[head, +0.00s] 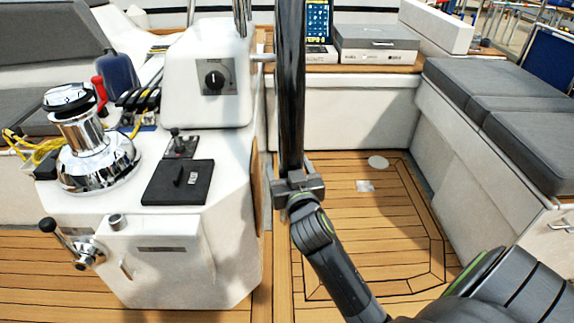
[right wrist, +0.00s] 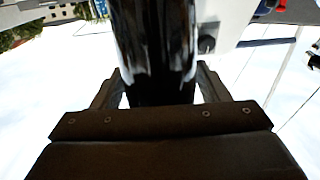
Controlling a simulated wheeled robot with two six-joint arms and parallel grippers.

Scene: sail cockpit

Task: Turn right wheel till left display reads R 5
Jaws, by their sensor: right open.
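The wheel (head: 291,90) shows nearly edge-on in the head view as a thick, glossy black upright rim. My right gripper (head: 297,186) is at the lower end of the visible rim. In the right wrist view, the black rim (right wrist: 155,45) runs between the two spread fingers of the right gripper (right wrist: 158,88); contact cannot be told. My left gripper is out of view.
A chrome winch (head: 95,160) and a crank handle (head: 65,238) are farther left. A grey box (head: 376,42) lies behind. Grey cushions (head: 500,95) line the right; the teak floor (head: 375,215) is clear.

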